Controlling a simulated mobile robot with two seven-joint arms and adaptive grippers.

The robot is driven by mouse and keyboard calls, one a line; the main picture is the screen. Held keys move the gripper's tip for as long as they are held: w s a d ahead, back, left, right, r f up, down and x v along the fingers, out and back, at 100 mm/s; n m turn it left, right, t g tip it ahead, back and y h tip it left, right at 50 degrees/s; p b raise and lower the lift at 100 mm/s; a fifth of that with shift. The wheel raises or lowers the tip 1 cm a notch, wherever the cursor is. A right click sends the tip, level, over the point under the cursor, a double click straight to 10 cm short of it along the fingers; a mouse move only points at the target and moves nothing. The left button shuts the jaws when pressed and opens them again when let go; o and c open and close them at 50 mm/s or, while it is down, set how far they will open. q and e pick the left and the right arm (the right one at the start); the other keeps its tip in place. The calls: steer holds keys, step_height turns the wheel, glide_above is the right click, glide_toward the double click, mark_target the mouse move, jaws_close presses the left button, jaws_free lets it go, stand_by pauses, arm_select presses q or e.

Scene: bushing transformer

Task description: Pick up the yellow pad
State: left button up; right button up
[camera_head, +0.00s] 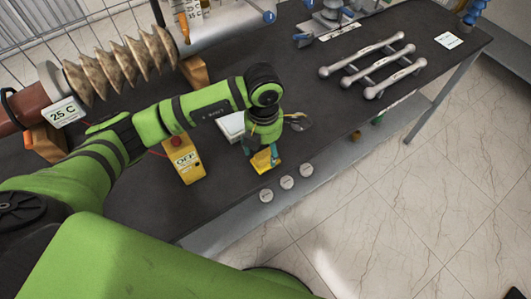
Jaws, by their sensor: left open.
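The yellow pad (264,164) lies on the dark table near its front edge. My left gripper (261,153) reaches down over it from above, with its fingers low and close around the pad. The gripper is open. It hides the back part of the pad, and I cannot tell whether the fingers touch it. My right gripper is not in view.
A yellow box marked OFF (187,161) stands to the left, and a white block (231,126) lies behind the gripper. Several grey discs (287,183) sit along the front edge. Metal bars (368,67) lie to the right. A ribbed brown bushing (122,65) is at the back left.

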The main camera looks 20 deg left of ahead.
arm_select(q)
steer(key=shift+f, duration=1.2)
steer(key=c, duration=1.3)
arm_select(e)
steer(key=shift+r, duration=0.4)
arm_select(q)
steer(key=shift+o, duration=0.2)
steer(key=shift+r, duration=0.15)
steer(key=shift+w+r+b, duration=0.1)
steer(key=shift+r+b, duration=0.25)
steer(key=shift+r, duration=0.2)
step_height(320, 180, up, 3)
steer(key=shift+d+f+b, duration=0.1)
steer(key=shift+d+b, duration=0.05)
steer(key=shift+b, duration=0.6)
steer(key=w+d+r+b, duration=0.4)
steer(key=w+d+r, duration=0.2)
steer(key=d, duration=0.3)
steer(key=shift+w+d+r, duration=0.2)
steer(key=shift+w+r, duration=0.1)
steer(key=shift+r, duration=0.15)
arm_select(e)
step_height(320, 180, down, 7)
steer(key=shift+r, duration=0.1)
